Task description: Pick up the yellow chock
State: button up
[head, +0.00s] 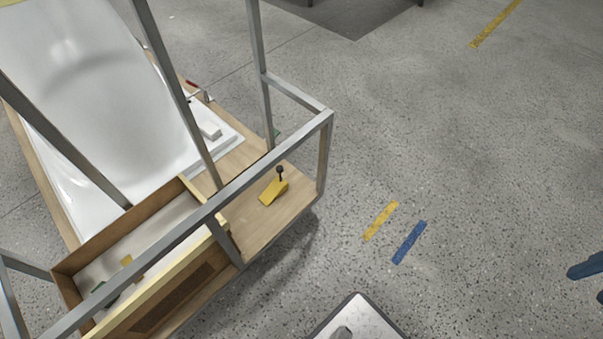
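The yellow chock (270,193) is a small wedge with a dark round knob on a short stem. It rests on the bare wooden deck (262,222) at the near right corner of the crate frame, behind a grey rail. Nothing touches it from above. Two dark blue finger-like parts at the right edge may be my gripper (590,280). They are cut off by the picture edge, far to the right of the chock, and whether they are open or shut cannot be told.
A grey metal frame (300,138) surrounds the deck, with posts and rails near the chock. A white bathtub shell (80,70) lies behind. A wooden box (92,262) with small items stands left. The floor on the right is clear, with yellow and blue tape strips (409,243).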

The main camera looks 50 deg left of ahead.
aim_at(278, 186)
jog(key=u, duration=0.25)
jog(key=i, duration=0.9)
jog(key=u, duration=1.25)
jog(key=i, duration=0.6)
jog(key=u, duration=0.6)
